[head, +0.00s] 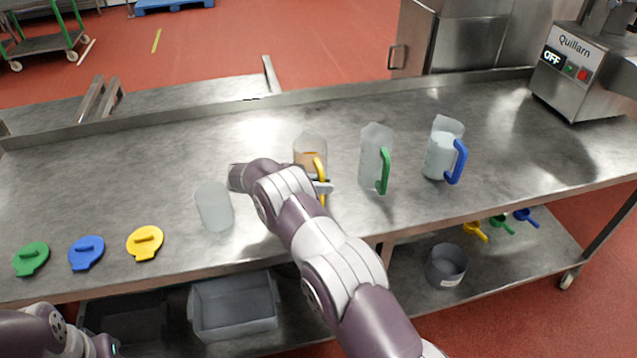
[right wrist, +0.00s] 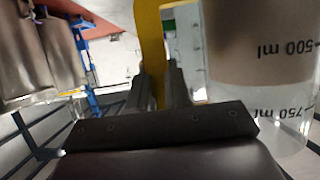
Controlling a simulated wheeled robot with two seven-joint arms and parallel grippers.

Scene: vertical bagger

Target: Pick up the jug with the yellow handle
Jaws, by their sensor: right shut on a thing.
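The jug with the yellow handle (head: 311,152) stands on the steel bench in the head view, with a brownish content inside. Its yellow handle (right wrist: 150,45) is between my right gripper's fingers (right wrist: 163,88) in the right wrist view. My right gripper (head: 322,187) is shut on that handle; my arm hides part of the jug's lower side. The jug's clear body (right wrist: 262,80) with ml marks fills the right of the wrist view. Whether the jug touches the bench is hard to tell. My left arm shows at the bottom left of the head view, its fingers out of view.
A green-handled jug (head: 375,158) and a blue-handled jug (head: 443,150) stand to the right. Green (head: 31,258), blue (head: 86,252) and yellow (head: 145,242) lids lie front left. The bench's back left is clear.

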